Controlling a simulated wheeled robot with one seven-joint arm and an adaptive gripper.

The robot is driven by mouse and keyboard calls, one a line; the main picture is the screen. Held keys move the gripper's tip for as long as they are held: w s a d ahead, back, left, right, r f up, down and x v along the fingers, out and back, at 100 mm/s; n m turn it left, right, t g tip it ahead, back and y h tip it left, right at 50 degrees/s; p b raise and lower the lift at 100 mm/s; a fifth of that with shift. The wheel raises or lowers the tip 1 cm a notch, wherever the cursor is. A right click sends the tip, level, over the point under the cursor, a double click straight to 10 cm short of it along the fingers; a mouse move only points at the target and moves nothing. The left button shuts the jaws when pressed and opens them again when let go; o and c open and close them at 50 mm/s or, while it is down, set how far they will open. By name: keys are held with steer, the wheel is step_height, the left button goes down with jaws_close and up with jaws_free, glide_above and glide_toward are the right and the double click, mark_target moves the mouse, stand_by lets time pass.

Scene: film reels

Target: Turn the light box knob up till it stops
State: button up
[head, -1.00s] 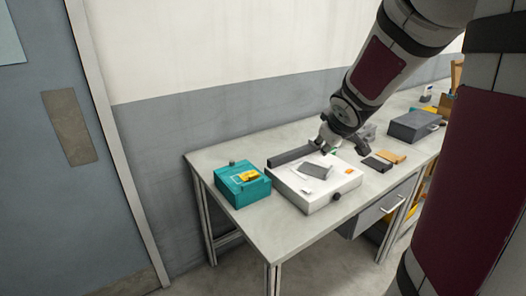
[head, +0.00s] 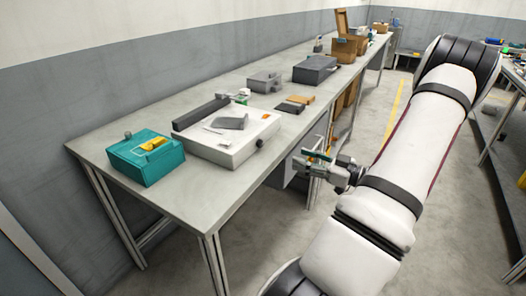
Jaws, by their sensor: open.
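The light box (head: 232,151) is a flat white box on the bench, with dark and white flat pieces lying on its top. Its knob (head: 260,143) is a small dark round knob on the side near the bench's front edge. My gripper (head: 303,162) is open and empty. In the picture it is to the right of the knob and slightly lower, apart from it, beyond the bench's front edge. The knob is not covered by my arm.
A teal box (head: 147,160) with a yellow item stands left of the light box. A dark bar (head: 200,113) lies behind it. Dark and orange pieces (head: 300,101), a grey case (head: 315,69) and cardboard boxes (head: 344,48) stand farther along the bench. Floor (head: 390,110) is open at right.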

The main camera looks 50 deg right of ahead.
mark_target(262, 144)
steer(key=w, duration=0.4)
steer(key=w+b, duration=0.1)
steer(key=w, duration=0.4)
steer(key=w+a, duration=0.1)
steer(key=w, duration=0.3)
steer(key=shift+w+b, duration=0.3)
steer(key=shift+a, duration=0.1)
steer(key=shift+r, duration=0.1)
jaws_close()
